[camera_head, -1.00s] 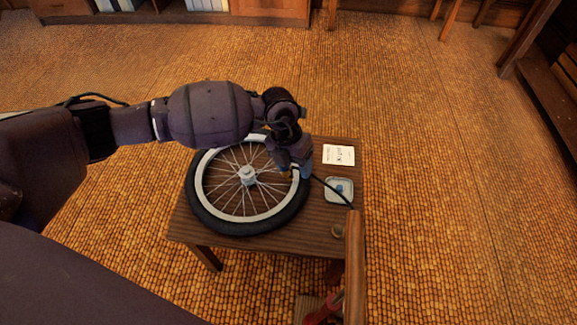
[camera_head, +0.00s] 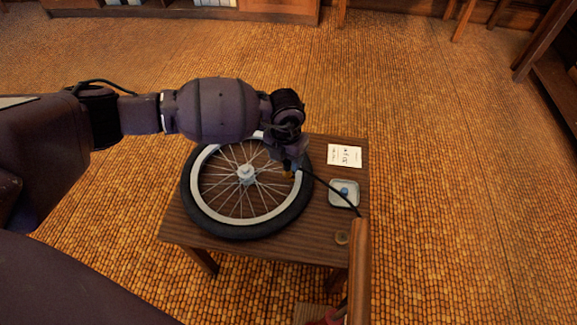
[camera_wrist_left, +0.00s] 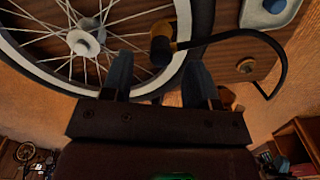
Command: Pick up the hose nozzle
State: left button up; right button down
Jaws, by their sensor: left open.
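The hose nozzle (camera_wrist_left: 163,43) is a dark piece with a brass-coloured collar, at the end of a black hose. It lies at the rim of a spoked wheel (camera_wrist_left: 20,48) in the left wrist view. In the head view its brass part (camera_head: 289,174) shows just below my left gripper (camera_head: 291,163), which hides the rest. My left gripper also shows in the wrist view (camera_wrist_left: 160,82), its two fingers apart and the nozzle ahead of the gap between them. Nothing is held. My right gripper is not in view.
The wheel lies flat on a small wooden table (camera_head: 310,240). A white card (camera_head: 345,155), a small tray (camera_head: 344,204) with a blue item and a round knob-like piece (camera_head: 342,238) are to its right.

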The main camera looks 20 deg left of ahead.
aim_at(287, 163)
pick_arm(q)
notch_tip(287, 163, down, 4)
jog(key=shift+f+b, duration=0.2)
jog(key=shift+b, duration=0.55)
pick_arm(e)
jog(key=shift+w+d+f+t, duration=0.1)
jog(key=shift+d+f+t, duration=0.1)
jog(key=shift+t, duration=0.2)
pick_arm(q)
jog(key=shift+r, duration=0.15)
jog(key=c, duration=1)
